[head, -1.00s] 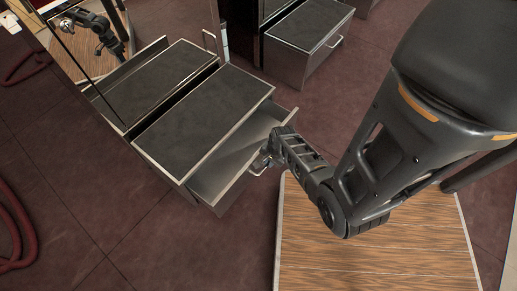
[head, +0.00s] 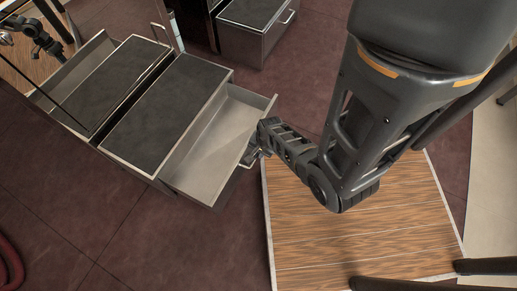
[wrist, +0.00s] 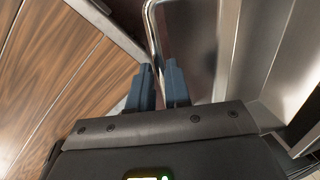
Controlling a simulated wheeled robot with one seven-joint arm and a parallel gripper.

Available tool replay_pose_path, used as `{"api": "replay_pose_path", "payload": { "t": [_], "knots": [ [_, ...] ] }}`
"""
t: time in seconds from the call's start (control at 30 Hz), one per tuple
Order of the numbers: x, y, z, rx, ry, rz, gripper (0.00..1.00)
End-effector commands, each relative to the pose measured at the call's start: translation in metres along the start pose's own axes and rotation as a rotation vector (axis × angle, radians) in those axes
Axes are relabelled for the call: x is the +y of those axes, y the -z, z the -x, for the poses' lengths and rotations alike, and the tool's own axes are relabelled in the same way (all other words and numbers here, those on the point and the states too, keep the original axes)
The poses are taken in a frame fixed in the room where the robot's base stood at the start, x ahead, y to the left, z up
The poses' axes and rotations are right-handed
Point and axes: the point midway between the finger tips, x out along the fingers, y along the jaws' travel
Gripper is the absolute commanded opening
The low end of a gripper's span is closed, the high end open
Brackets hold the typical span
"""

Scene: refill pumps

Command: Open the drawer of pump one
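The drawer (head: 222,140) stands pulled out of the low metal cabinet (head: 165,115) with the dark top. Its inside is pale and looks empty. My gripper (head: 258,153) is at the drawer's front, at the metal handle. In the wrist view, the two blue fingertips (wrist: 158,86) sit on either side of the handle (wrist: 153,30), and the bar runs down between them. The gripper appears shut on the handle. The drawer front (wrist: 229,45) and part of its inside show to the right. The head view shows the fingertips only small, partly hidden by the wrist.
A wooden platform (head: 365,235) lies below my arm, near the drawer front. A second cabinet with a closed drawer (head: 255,45) stands at the back. A mirror-like panel at left shows reflections. A red hose (head: 10,268) lies on the tiled floor at lower left.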

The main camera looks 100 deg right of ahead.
Motion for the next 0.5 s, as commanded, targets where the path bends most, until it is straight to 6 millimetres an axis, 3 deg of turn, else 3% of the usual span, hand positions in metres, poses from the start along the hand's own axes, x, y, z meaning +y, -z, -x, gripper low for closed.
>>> {"api": "replay_pose_path", "payload": {
  "t": [0.2,0.5],
  "knots": [
    [0.0,0.0005,0.0,0.001,0.0,-0.001,0.38],
    [-0.0005,0.0009,0.0061,0.002,0.001,-0.001,0.38]
  ]
}}
